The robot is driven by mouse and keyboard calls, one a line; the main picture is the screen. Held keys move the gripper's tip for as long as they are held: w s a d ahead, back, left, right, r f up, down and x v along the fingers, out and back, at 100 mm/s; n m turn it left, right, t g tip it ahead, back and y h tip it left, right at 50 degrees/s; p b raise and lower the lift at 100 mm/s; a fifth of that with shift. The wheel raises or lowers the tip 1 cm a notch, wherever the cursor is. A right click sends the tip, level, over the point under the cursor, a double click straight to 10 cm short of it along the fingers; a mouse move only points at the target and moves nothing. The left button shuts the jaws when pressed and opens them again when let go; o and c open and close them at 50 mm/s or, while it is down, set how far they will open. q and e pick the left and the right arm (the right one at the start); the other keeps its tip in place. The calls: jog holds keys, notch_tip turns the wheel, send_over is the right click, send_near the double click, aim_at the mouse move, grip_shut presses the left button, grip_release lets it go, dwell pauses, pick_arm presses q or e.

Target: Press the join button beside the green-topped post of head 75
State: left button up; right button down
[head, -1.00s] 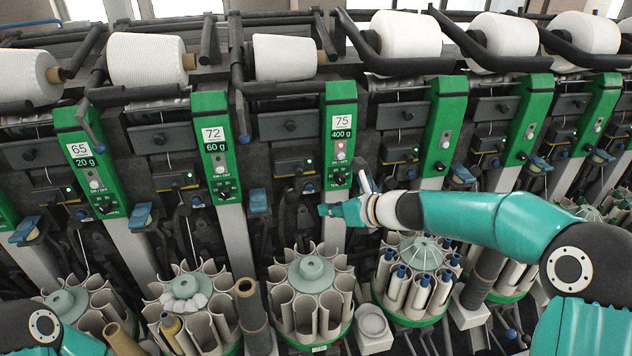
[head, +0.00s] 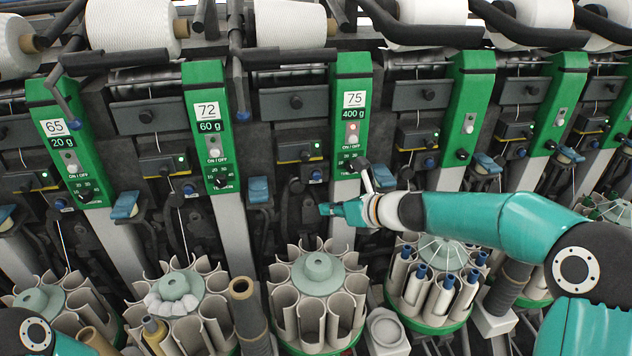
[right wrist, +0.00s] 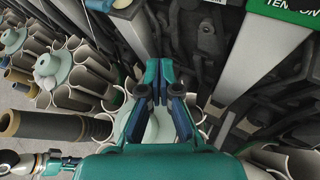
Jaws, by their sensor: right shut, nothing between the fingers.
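My left gripper is out of view.
Post 72 (head: 210,130) and post 65 (head: 62,140) stand to the left, more green posts to the right. Below my right gripper is a round magazine of pale tubes (head: 317,268). A blue lever (head: 258,190) sits left of the button. White yarn cones line the top.

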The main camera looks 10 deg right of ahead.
aim_at(317, 176)
jog(key=w+p, duration=0.8)
jog(key=shift+w, duration=0.4)
jog(key=shift+d, duration=0.1)
dwell(1.4)
jog(key=shift+w+r+p, duration=0.1)
jog(key=shift+w+p, duration=0.3)
jog(key=shift+p, duration=0.3)
